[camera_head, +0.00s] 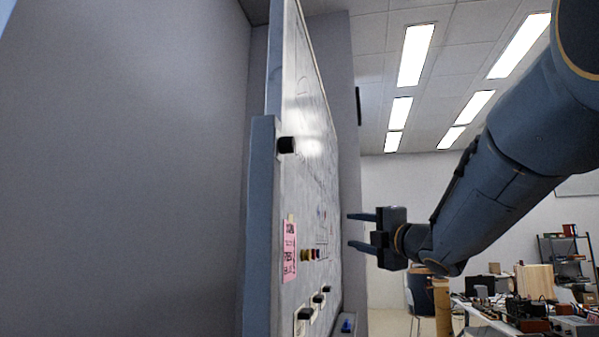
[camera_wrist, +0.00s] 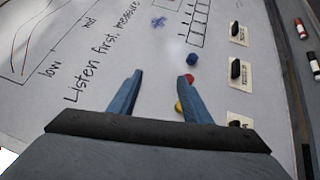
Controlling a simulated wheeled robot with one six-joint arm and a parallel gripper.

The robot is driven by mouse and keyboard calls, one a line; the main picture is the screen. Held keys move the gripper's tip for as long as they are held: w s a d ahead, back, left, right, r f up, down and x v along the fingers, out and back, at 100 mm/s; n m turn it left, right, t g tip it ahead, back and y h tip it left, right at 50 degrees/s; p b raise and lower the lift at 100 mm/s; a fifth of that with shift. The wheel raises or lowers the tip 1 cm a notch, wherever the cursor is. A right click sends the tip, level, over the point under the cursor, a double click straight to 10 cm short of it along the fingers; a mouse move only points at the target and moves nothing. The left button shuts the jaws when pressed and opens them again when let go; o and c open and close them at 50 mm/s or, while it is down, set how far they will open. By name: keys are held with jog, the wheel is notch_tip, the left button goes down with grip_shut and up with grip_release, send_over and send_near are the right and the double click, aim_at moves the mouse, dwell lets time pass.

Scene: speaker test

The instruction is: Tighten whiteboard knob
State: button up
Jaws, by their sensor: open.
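The whiteboard (camera_head: 305,190) stands nearly edge-on in the head view. A black round knob (camera_head: 287,145) sticks out from its near edge, at upper left. Several black knobs or clips on pale labels sit low on the board, one at the front (camera_head: 306,314); in the wrist view they line the right side, one near the middle of the row (camera_wrist: 237,70). My gripper (camera_head: 350,231) is open and empty, its fingers pointing at the board. Contact with the board cannot be told.
Blue (camera_wrist: 192,59), red (camera_wrist: 189,79) and yellow (camera_wrist: 179,106) magnets lie by the right finger. Markers (camera_wrist: 313,65) rest along the board's edge. A pink note (camera_head: 289,250) hangs on the board. A cluttered table (camera_head: 490,318) stands behind at right.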

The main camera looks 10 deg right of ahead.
jog(key=s+a+r+n+g+y, duration=0.2)
jog(key=s+r+n+y, duration=0.15)
jog(key=r+n, duration=0.25)
jog(key=s+a+r+n+g+y, duration=0.1)
jog(key=s+a+r+n+y, duration=0.25)
jog(key=r+n, duration=0.25)
jog(key=n+g+y+p, duration=0.2)
jog(key=n+g+y, duration=0.1)
jog(key=n+g, duration=0.9)
send_near(294, 143)
jog(key=a+n+t, duration=0.2)
jog(key=x, duration=0.2)
jog(key=p+x, duration=0.1)
jog(key=x, duration=0.1)
jog(key=p+x, duration=0.1)
jog(key=x, duration=0.2)
jog(key=shift+s+f, duration=0.15)
jog(key=shift+f, duration=0.15)
jog(key=c, duration=1)
jog(key=shift+c, duration=0.2)
jog(key=shift+m, duration=0.4)
